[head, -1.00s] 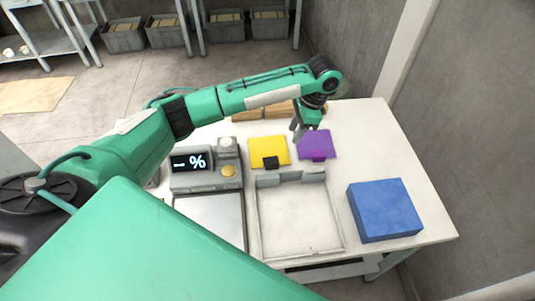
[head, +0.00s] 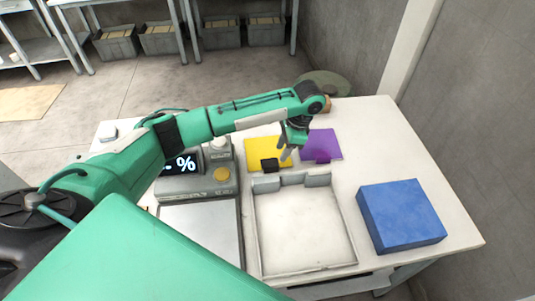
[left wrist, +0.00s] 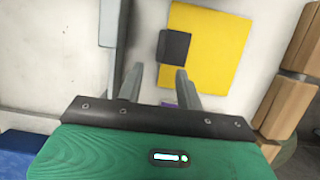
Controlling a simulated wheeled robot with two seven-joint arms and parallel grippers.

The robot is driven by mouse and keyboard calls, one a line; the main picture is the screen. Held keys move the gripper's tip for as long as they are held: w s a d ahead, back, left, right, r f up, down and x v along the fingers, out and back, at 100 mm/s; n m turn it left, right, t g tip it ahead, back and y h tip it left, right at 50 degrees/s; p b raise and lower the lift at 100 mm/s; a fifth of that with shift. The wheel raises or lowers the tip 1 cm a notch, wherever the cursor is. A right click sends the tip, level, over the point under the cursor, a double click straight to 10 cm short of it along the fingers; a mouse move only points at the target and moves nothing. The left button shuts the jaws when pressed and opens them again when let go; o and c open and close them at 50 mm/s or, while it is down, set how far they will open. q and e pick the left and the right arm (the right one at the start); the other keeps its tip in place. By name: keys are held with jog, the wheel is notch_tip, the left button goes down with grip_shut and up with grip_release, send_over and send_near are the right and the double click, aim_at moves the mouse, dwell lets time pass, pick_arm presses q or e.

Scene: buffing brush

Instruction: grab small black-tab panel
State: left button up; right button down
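The yellow panel (head: 263,148) with a small black tab (head: 269,164) at its front edge lies flat at the back of the white table. In the left wrist view, the yellow panel (left wrist: 215,45) and its dark tab (left wrist: 174,46) lie ahead of the fingertips. My left gripper (head: 286,153) points down over the right side of the yellow panel, near the purple panel (head: 322,145). In the left wrist view, my left gripper (left wrist: 158,78) shows two spread fingers with nothing held between them. The right gripper is out of view.
A shallow white tray (head: 352,225) sits in front of the panels. A blue block (head: 402,214) lies on the right. A device with a % display (head: 187,164) and yellow button stands on the left. Wooden blocks (left wrist: 300,55) line the right in the wrist view.

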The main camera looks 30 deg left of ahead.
aim_at(272, 165)
pick_arm(q)
jog(key=x, duration=0.2)
jog(key=shift+s+a+f, duration=0.1)
jog(key=shift+f, duration=0.2)
jog(key=x, duration=0.1)
jog(key=p+x, duration=0.1)
jog(key=x, duration=0.2)
jog(key=shift+s+a+p, duration=0.3)
jog(key=shift+a, duration=0.15)
jog(key=shift+f, duration=0.45)
grip_shut()
